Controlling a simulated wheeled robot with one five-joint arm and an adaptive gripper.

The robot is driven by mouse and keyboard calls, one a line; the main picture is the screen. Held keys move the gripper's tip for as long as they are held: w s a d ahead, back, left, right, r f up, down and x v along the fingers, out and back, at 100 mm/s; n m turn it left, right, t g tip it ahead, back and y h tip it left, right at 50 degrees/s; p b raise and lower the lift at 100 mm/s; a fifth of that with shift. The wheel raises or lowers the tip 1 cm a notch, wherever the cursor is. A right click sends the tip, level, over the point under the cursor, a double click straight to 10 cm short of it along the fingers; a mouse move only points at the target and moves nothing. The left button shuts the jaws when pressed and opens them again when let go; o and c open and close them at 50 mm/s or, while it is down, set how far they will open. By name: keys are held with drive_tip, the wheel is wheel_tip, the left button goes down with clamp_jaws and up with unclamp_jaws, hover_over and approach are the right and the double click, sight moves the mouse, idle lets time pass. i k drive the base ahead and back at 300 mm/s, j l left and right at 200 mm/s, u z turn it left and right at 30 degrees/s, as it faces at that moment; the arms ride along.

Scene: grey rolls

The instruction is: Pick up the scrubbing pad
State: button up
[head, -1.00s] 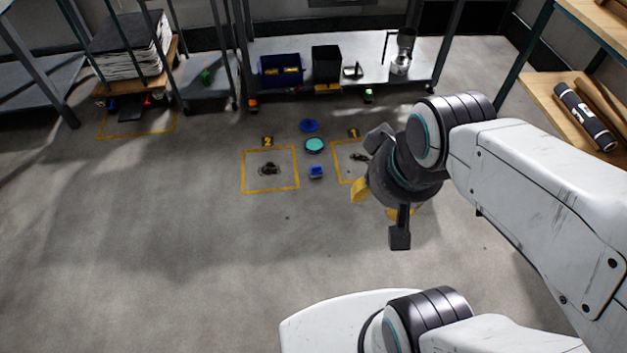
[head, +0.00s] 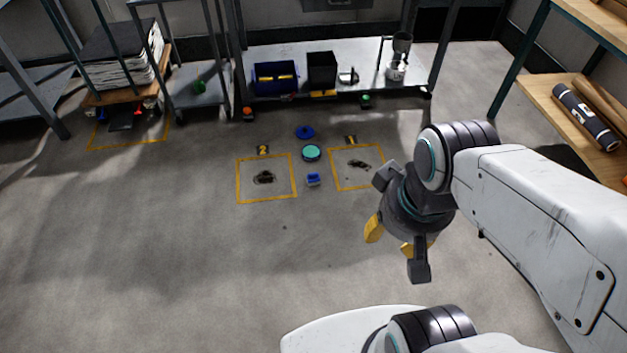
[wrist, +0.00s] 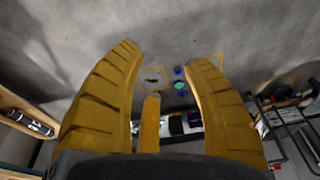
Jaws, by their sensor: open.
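No item is clearly a scrubbing pad at this size. A teal round item (head: 311,152) lies on the floor between two yellow-taped squares, with a blue round item (head: 305,132) behind it and a small blue block (head: 313,180) in front. In the wrist view the teal item (wrist: 180,85) shows beyond my fingers. Dark lumps lie in the left square (head: 265,177) and the right square (head: 358,164). My gripper (head: 391,239) is open and empty, above the floor, nearer than the items and to their right. Its yellow fingers (wrist: 165,58) stand apart in the wrist view.
A metal shelf (head: 285,101) at the back holds a blue bin (head: 276,77), a black box (head: 322,70) and a metal device (head: 397,68). A wooden shelf (head: 545,95) with rolls stands right. The floor in front and left is clear.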

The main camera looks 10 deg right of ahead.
sight(314, 178)
drive_tip(key=i+j, duration=0.3)
drive_tip(key=i+j+z, duration=0.1)
drive_tip(key=i+j, duration=0.25)
drive_tip(key=j, duration=0.15)
drive_tip(key=i+j+z, duration=0.1)
drive_tip(key=i+j, duration=0.2)
drive_tip(key=j, duration=0.15)
drive_tip(key=i+j, duration=0.25)
drive_tip(key=j, duration=0.2)
drive_tip(key=i+j+z, duration=0.1)
drive_tip(key=i+j, duration=0.2)
drive_tip(key=j, duration=0.15)
drive_tip(key=i+j+z, duration=0.1)
drive_tip(key=i, duration=0.3)
drive_tip(key=i+j, duration=0.35)
drive_tip(key=i+j+z, duration=0.15)
drive_tip(key=i, duration=0.35)
drive_tip(key=i+l, duration=0.1)
drive_tip(key=i, duration=0.3)
drive_tip(key=z, duration=0.05)
